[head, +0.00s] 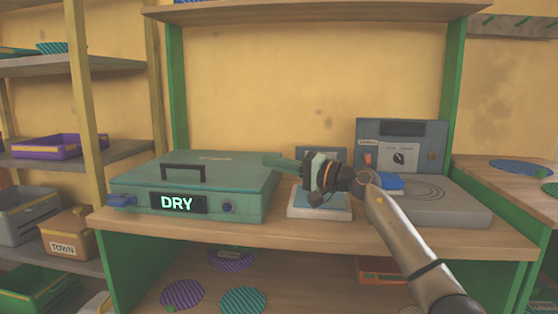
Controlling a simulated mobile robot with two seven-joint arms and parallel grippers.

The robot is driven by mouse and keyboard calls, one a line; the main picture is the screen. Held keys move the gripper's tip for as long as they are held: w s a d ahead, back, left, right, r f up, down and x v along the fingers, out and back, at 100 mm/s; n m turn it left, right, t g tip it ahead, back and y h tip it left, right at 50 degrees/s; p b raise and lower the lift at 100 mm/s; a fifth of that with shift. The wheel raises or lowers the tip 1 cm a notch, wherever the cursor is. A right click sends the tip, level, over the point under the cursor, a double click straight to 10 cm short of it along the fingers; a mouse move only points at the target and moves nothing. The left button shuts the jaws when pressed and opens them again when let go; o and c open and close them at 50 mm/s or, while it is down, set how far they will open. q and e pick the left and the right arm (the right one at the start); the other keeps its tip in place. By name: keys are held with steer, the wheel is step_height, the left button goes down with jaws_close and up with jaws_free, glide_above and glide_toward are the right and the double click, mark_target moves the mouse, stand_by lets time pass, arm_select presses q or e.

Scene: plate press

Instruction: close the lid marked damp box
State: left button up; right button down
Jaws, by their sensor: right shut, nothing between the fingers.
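A teal flat box (235,200) stands on the left of the wooden bench. Small lettering on the lid is too small to read. No "damp box" marking can be read. My right gripper (270,161) is shut and empty, its fingertips pointing left at the lid's right edge. I cannot tell whether they touch it. My left gripper is not in view.
A grey machine (440,206) with an upright panel and a blue block (389,182) stands right of the box. A small white-based device (320,210) sits between them, partly behind my gripper. A shelf (320,12) runs above. Patterned discs (182,294) lie below the bench top.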

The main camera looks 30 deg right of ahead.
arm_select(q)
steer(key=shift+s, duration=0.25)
arm_select(e)
steer(key=shift+a+f, duration=0.1)
steer(key=shift+f, duration=0.1)
step_height(320, 180, up, 4)
steer(key=r+p, duration=0.1)
steer(key=p, duration=0.1)
steer(key=s+d+f, duration=0.1)
steer(key=s+d, duration=0.1)
steer(key=s+d+f, duration=0.1)
steer(key=d, duration=0.1)
steer(key=s+d+f+b, duration=0.1)
steer(key=s+d+f, duration=0.1)
steer(key=shift+s+d+f, duration=0.1)
steer(key=shift+s+d, duration=0.2)
steer(key=shift+d, duration=0.1)
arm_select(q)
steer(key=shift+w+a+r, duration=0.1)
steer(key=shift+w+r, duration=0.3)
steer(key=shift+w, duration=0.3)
arm_select(e)
steer(key=shift+s+d, duration=0.25)
